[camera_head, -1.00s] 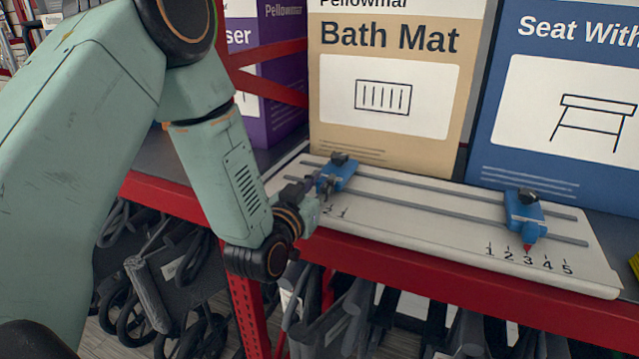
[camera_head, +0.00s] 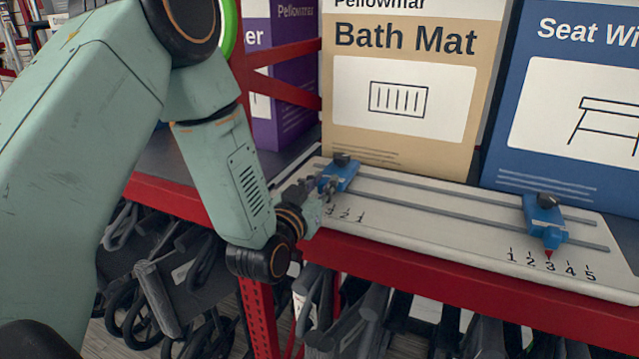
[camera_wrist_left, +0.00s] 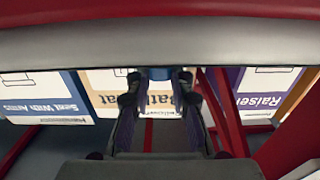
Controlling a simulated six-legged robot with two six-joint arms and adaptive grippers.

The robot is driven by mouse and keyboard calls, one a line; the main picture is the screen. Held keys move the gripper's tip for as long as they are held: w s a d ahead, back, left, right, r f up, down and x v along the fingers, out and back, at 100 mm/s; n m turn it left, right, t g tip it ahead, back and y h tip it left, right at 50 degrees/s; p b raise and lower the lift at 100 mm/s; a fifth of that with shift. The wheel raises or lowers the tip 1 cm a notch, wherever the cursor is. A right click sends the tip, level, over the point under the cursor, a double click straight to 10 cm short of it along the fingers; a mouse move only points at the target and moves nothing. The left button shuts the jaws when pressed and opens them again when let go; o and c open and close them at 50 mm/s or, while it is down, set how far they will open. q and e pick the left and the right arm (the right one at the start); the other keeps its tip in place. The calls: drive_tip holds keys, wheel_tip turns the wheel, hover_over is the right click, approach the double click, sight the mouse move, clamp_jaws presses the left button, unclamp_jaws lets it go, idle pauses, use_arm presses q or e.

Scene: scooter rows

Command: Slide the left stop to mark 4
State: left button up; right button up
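The left stop (camera_head: 343,176) is a blue block with a black knob, riding on the rails at the left end of a pale board (camera_head: 420,243). My left gripper (camera_head: 326,187) is at its near left side. In the left wrist view the two fingers lie on either side of the blue stop (camera_wrist_left: 158,74), closed on it. Left-scale marks 3, 2 and 1 show, with 3 right beside the gripper. Mark 4 and the stop's pointer are hidden by the gripper. My right gripper is not in view.
The right stop (camera_head: 545,220) has its red pointer near mark 3 of its own scale. A Bath Mat box (camera_head: 405,90) and a blue seat box (camera_head: 565,100) stand close behind the board. A red shelf edge (camera_head: 450,290) runs in front, with folded dark-framed items below.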

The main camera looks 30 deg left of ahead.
use_arm(q)
drive_tip(key=o, duration=0.3)
drive_tip(key=shift+d, duration=0.1)
drive_tip(key=shift+o, duration=0.6)
drive_tip(key=shift+a, duration=0.2)
drive_tip(key=shift+s+d, duration=0.1)
drive_tip(key=shift+s, duration=0.05)
drive_tip(key=s, duration=0.6)
drive_tip(key=shift+s, duration=0.1)
drive_tip(key=shift+s+d, duration=0.2)
drive_tip(key=shift+s, duration=0.3)
drive_tip(key=shift+a, duration=0.15)
